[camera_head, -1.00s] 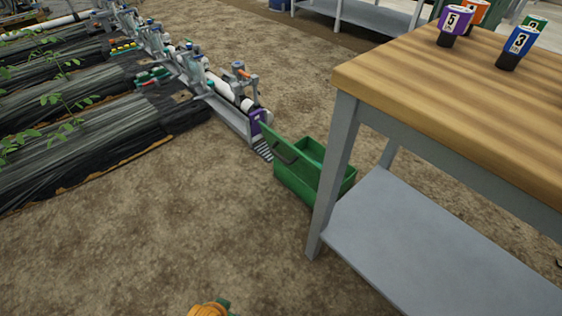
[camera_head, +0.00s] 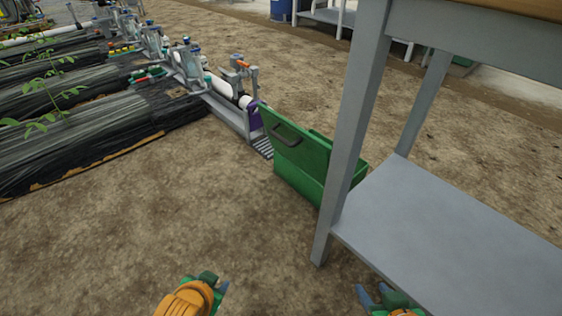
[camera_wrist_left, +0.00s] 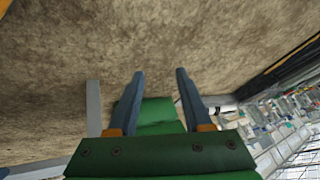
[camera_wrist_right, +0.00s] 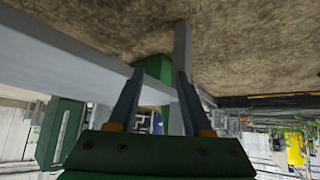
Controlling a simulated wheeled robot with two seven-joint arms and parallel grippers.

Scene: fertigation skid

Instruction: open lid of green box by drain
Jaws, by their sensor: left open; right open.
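The green box (camera_head: 299,183) stands on the soil beside the drain grate (camera_head: 263,147), partly hidden by the table leg. Its lid (camera_head: 303,150) has a dark handle (camera_head: 287,134) and stands tilted up, its handle face toward me. My left gripper (camera_head: 205,279) is open and empty, low in the head view, well short of the box. The box also shows beyond its fingers in the left wrist view (camera_wrist_left: 157,109). My right gripper (camera_head: 374,291) is open and empty beside the table's lower shelf. Part of the box shows beyond it in the right wrist view (camera_wrist_right: 153,68).
A table with a grey leg (camera_head: 350,130) and lower shelf (camera_head: 450,215) stands at the right, close to the box and my right gripper. A pipe line (camera_head: 215,85) and covered beds (camera_head: 90,140) lie at the left. The soil before the box is clear.

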